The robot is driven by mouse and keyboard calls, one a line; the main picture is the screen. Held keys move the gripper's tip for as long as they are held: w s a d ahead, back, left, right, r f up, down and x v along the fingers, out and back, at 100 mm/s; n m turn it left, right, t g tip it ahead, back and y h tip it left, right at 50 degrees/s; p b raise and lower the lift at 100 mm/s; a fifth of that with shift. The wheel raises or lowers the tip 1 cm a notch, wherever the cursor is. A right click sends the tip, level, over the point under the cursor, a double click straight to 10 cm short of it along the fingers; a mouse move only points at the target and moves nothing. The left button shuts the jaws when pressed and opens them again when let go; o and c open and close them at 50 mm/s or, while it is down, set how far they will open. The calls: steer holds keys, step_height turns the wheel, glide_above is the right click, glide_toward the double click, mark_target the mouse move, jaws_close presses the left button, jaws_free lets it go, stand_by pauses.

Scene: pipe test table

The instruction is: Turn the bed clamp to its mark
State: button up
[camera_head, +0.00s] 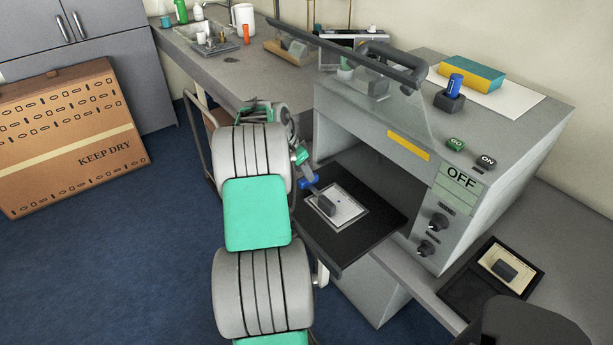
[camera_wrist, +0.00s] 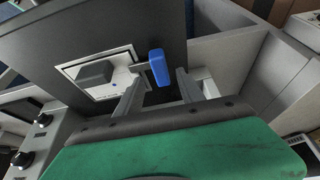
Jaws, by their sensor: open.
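The bed clamp (camera_head: 309,182) has a blue grip and a grey lever at the left edge of the black bed. In the wrist view, its blue grip (camera_wrist: 159,67) stands upright beside the white plate (camera_wrist: 104,76). A small blue dot (camera_wrist: 114,84), perhaps the mark, shows on that plate. My gripper (camera_wrist: 157,88) is open, with a finger on each side of the blue grip in the picture. I cannot tell whether either finger touches it. In the head view, my arm hides part of the gripper.
A dark grey block (camera_head: 326,206) sits on the plate. The bed sticks out from the grey machine (camera_head: 476,165), below its raised clear shield (camera_head: 385,85). A black tray (camera_head: 468,298) lies at the right. The bench (camera_head: 222,78) is behind, and a cardboard box (camera_head: 70,135) stands at the left.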

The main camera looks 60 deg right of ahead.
mark_target(313, 186)
steer(key=x, duration=0.4)
jaws_close()
stand_by(0.4)
